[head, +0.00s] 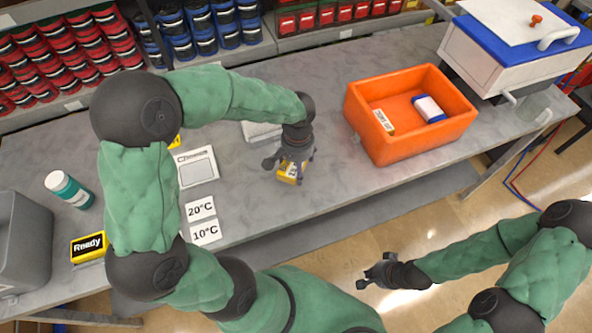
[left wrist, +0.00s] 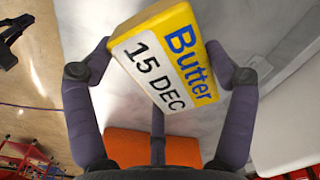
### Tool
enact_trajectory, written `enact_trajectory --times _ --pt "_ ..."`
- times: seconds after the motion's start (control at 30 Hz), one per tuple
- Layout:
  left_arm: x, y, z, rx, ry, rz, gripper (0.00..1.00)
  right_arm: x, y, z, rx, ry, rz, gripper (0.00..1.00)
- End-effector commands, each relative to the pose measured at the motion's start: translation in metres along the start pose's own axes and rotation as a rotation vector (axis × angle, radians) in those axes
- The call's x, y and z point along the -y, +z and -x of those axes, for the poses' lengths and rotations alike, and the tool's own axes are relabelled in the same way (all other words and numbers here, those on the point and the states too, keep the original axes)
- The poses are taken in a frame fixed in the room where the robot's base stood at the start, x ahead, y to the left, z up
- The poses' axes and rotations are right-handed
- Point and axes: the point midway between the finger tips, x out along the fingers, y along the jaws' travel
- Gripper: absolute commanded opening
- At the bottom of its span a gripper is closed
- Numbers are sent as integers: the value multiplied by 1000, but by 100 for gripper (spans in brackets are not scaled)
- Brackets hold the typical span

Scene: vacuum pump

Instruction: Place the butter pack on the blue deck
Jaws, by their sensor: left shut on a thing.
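My left gripper (head: 292,164) is shut on the yellow and white butter pack (head: 290,175), over the front part of the grey table. In the left wrist view the butter pack (left wrist: 170,60) sits tilted between the fingers, with "Butter" and "15 DEC" readable. A blue deck (head: 520,61) shows on the white machine at the top right, well to the right of the left gripper. My right gripper (head: 372,273) is open and empty, out over the floor in front of the table.
An orange bin (head: 415,140) holding a blue and white pack (head: 429,109) stands between the left gripper and the machine. Cards marked 20°C (head: 200,209) and 10°C (head: 206,232), a teal-labelled bottle (head: 70,189) and a grey container (head: 20,245) are on the left.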

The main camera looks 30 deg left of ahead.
Motion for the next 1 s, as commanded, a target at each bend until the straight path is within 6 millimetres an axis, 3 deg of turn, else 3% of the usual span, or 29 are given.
enact_trajectory --times 0.3,0.7,0.73,0.77,0.8,1.0 --pt "6 -3 -38 2 0 1 41 -4 0 -10 0 0 0 0" --pt "6 -3 -42 0 0 1 41 -4 0 -12 0 0 0 0" --pt "5 -3 -42 1 0 1 87 -4 0 -12 0 0 0 0" --pt "5 -3 -42 1 0 1 96 -4 0 -12 0 0 0 0" --pt "5 -3 -41 1 0 1 100 -4 0 -12 0 0 0 0" --pt "5 -3 -41 1 0 1 100 -4 0 -12 0 0 0 0"
